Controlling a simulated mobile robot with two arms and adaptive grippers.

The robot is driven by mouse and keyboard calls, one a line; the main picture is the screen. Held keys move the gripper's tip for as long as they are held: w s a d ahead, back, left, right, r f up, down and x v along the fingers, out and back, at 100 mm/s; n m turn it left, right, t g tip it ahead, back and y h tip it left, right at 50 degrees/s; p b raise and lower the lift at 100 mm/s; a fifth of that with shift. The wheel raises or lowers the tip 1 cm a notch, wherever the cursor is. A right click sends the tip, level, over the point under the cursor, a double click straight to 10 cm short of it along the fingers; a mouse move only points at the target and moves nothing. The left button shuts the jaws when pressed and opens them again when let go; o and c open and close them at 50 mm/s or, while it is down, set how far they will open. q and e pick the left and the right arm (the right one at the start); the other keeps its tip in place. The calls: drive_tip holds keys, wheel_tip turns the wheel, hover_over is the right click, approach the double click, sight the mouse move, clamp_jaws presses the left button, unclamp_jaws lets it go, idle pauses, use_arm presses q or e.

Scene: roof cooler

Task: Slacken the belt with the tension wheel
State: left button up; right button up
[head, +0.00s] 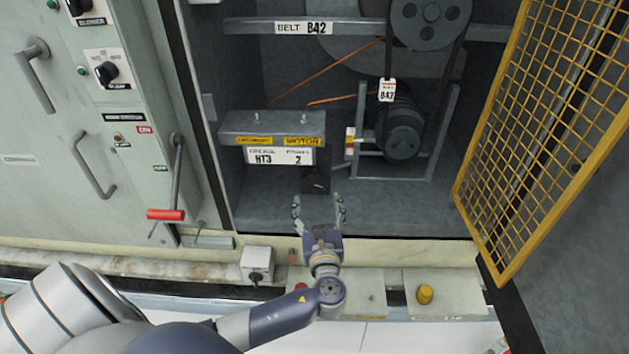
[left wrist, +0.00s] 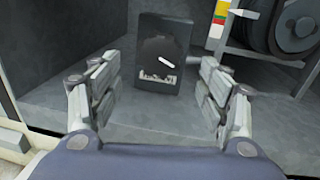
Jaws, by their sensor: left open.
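A small dark box with a round black wheel (left wrist: 158,52) on its face stands on the cabinet floor; the wheel carries a white mark, with a pale label below it. I take it for the tension wheel. In the head view the box (head: 317,181) is small and dark. My left gripper (head: 318,208) is open and empty in front of it; in the left wrist view its fingers (left wrist: 155,88) are spread to either side of the box, apart from it. The dark belt (head: 460,62) runs between the upper pulley (head: 430,20) and the motor (head: 403,132). My right gripper is not in view.
A yellow mesh door (head: 545,130) stands open at the right. A grey box labelled MOTOR (head: 270,127) is above and left of the wheel. A red-handled lever (head: 165,214) is on the left panel. The front ledge carries a yellow knob (head: 425,294). The cabinet floor (head: 400,212) is mostly clear.

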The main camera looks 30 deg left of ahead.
sight(315, 184)
use_arm(q)
drive_tip(key=p+x, duration=0.1)
drive_tip(key=x, duration=0.6)
drive_tip(key=shift+w+a+p, duration=0.25)
drive_tip(key=shift+p, duration=0.05)
drive_tip(key=shift+w+a, duration=0.35)
drive_tip(key=shift+w, duration=0.1)
drive_tip(key=c, duration=1.1)
